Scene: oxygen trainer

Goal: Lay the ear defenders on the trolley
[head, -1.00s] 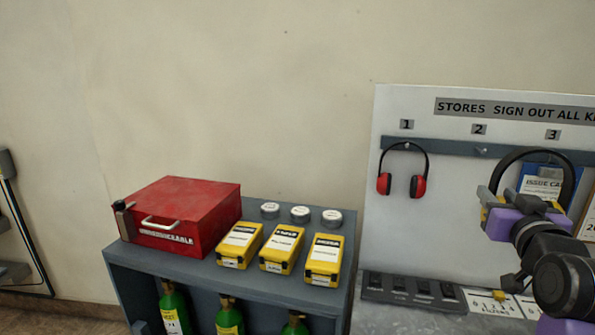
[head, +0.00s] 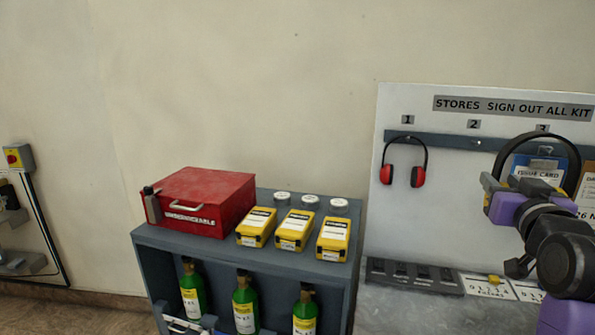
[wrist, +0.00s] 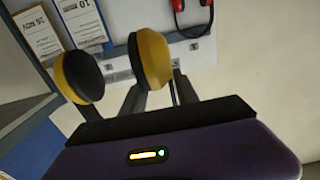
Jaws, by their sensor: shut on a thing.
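A pair of ear defenders with a black headband (head: 541,139) and yellow cups is held up by my gripper (head: 493,186), in front of the stores board at the right of the head view. In the wrist view the two yellow, black-padded cups (wrist: 154,57) hang near the fingers, and my gripper (wrist: 158,95) is shut on the ear defenders. The exact grip point is hidden. Red ear defenders (head: 403,175) hang on the board under number 1. I cannot pick out a trolley for certain.
A grey-blue cabinet (head: 150,237) at centre carries a red box (head: 205,200), several yellow cases (head: 294,230) and white round caps; green cylinders (head: 244,302) stand inside. A grey bench (head: 400,308) with a dark tray lies below the board. A wall panel is at far left.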

